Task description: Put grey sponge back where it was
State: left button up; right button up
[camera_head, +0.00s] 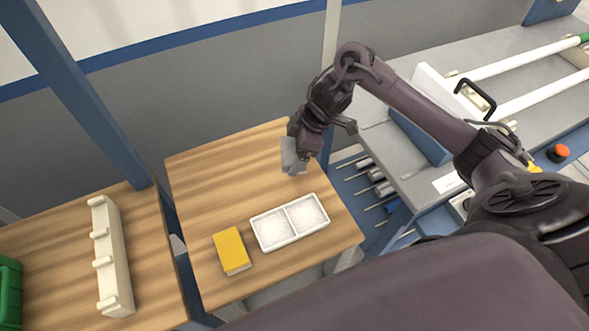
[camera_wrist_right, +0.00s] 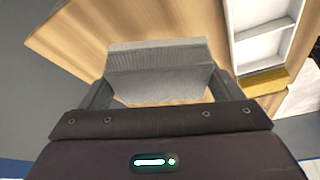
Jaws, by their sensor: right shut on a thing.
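The grey sponge (camera_head: 291,156) is held by my right gripper (camera_head: 303,155) near the back right of the small wooden table (camera_head: 196,180). In the right wrist view the grey sponge (camera_wrist_right: 160,72) sits between the two fingers of my right gripper (camera_wrist_right: 160,90), which is shut on it. Whether the sponge touches the table is hard to tell. A yellow sponge (camera_head: 232,251) lies at the table's front, left of a white two-compartment tray (camera_head: 290,221). The yellow sponge (camera_wrist_right: 262,83) and tray (camera_wrist_right: 236,35) also show in the right wrist view. My left gripper is not in view.
A second wooden table (camera_head: 60,263) at left holds a cream rack (camera_head: 111,256) and a green crate (camera_head: 10,290). A grey workbench (camera_head: 430,75) with white pipes (camera_head: 525,60) stands at right. Tools (camera_head: 372,180) hang beside the table. The table's back left is clear.

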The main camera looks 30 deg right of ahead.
aim_at(294, 158)
notch_tip(294, 158, down, 3)
jog(key=shift+f+b, duration=0.3)
jog(key=shift+f, duration=1.6)
jog(key=shift+f, duration=0.1)
jog(key=o, duration=0.7)
jog(key=p+v, duration=0.1)
jog(key=v, duration=1.1)
